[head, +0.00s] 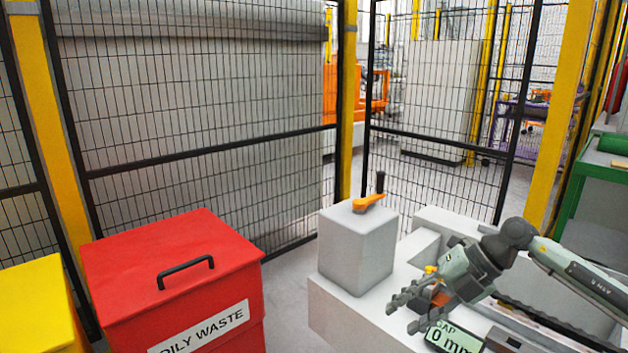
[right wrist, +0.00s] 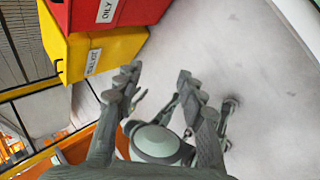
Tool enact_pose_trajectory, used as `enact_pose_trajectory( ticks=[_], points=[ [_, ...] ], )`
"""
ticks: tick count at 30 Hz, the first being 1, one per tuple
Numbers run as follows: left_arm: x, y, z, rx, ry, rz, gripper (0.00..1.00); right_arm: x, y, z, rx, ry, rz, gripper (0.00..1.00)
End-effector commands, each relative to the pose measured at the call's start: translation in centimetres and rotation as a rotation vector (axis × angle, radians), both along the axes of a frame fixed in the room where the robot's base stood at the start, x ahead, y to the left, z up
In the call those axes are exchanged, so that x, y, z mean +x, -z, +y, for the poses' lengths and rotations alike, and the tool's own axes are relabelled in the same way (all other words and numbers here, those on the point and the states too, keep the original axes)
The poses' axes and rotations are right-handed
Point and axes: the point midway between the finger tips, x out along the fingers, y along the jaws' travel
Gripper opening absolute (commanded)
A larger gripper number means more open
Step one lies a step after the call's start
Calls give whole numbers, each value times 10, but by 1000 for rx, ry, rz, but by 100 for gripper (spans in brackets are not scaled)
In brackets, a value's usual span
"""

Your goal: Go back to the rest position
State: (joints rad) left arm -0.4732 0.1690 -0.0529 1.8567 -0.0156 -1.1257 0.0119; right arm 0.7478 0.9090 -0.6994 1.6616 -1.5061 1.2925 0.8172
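My right gripper (head: 408,308) reaches in from the right in the head view, above the pale grey bench (head: 345,318). Its fingers are apart. In the right wrist view the fingers of my right gripper (right wrist: 160,78) are also spread, with no held object visible between them. An orange and yellow piece (head: 431,270) shows beside the gripper in the head view, partly hidden by it; I cannot tell whether they touch. My left gripper is not seen in the head view.
An orange tool with a black upright handle (head: 370,200) stands on a grey block (head: 357,250). A gap display (head: 454,338) reads 0 mm. A red oily waste bin (head: 170,270) and a yellow bin (head: 38,305) stand left. Mesh fencing (head: 200,120) closes the back.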

Motion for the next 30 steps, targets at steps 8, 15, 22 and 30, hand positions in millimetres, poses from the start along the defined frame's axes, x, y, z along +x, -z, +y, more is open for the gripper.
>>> enact_pose_trajectory(
  ticks=[8, 15, 22, 30],
  points=[
    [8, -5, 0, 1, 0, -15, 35, 43, -58, 112, 901, 416, -179, 40],
    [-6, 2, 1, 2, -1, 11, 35, 68, 33, 1, 1146, 1293, -104, 40],
    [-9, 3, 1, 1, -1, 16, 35, -6, 175, -69, 952, 1892, 114, 40],
    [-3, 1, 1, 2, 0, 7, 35, -156, 303, -87, 549, 2337, 460, 40]
  ],
)
